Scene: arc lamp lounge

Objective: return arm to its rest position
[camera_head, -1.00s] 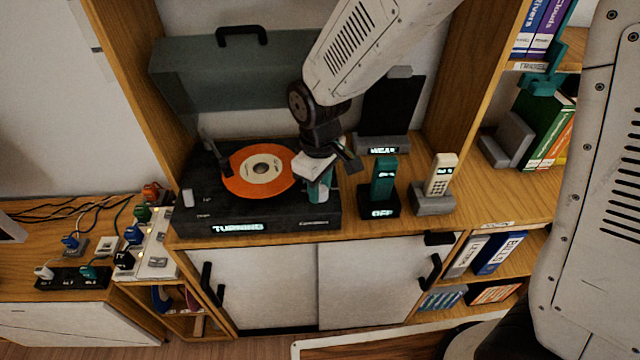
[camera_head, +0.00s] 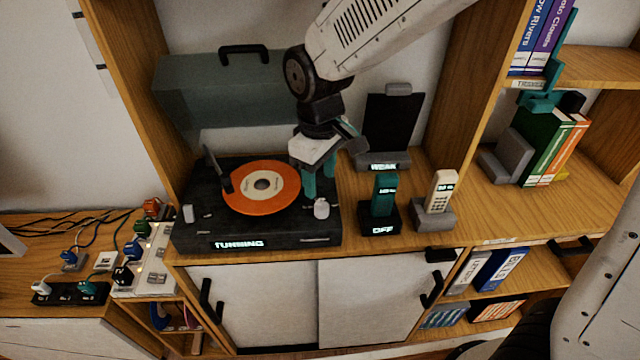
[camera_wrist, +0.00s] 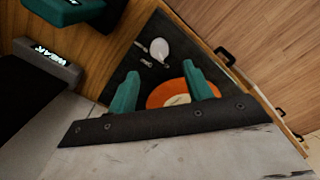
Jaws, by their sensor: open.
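My gripper (camera_head: 319,187) is open and empty, above the right part of the black turntable (camera_head: 200,229). Its teal fingers point down, near a pale knob (camera_head: 321,208) on the turntable's right side. In the wrist view the two fingers (camera_wrist: 160,92) stand apart with nothing between them. An orange record (camera_head: 284,188) lies on the turntable, and a tonearm (camera_head: 219,172) reaches over its left edge.
Right of the turntable stand a teal handset (camera_head: 384,190) on a black base reading "OFF", a cream handset (camera_head: 440,190) and a black panel (camera_head: 392,125) on a stand reading "WEAK". Wooden uprights flank the bay. Books (camera_head: 545,140) fill the right shelves. Plugs and cables (camera_head: 80,255) lie at left.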

